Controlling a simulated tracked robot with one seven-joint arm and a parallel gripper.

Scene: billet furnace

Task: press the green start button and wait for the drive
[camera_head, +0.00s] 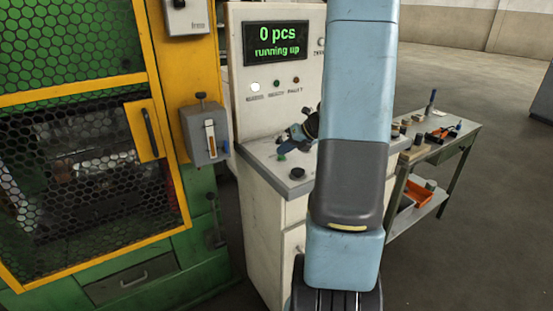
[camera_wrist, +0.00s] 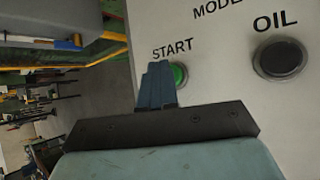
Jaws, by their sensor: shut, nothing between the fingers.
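The green start button (camera_wrist: 180,75) shows beside my fingers in the wrist view, under the word START. It also shows as a small green spot on the desk top (camera_head: 282,157) in the head view. My gripper (camera_wrist: 158,66) is shut and empty, its blue fingertips together at the button's left side and hiding part of it. Whether they touch it, I cannot tell. In the head view my gripper (camera_head: 284,149) is just above the button. The display (camera_head: 277,42) reads "0 pcs" and "running up" in green.
A dark OIL button (camera_wrist: 280,58) is to the right of START. A white lamp (camera_head: 255,87) is lit under the display. The yellow and green mesh guard (camera_head: 150,130) stands left of the console (camera_head: 265,220). A bench (camera_head: 455,145) with tools is at the right.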

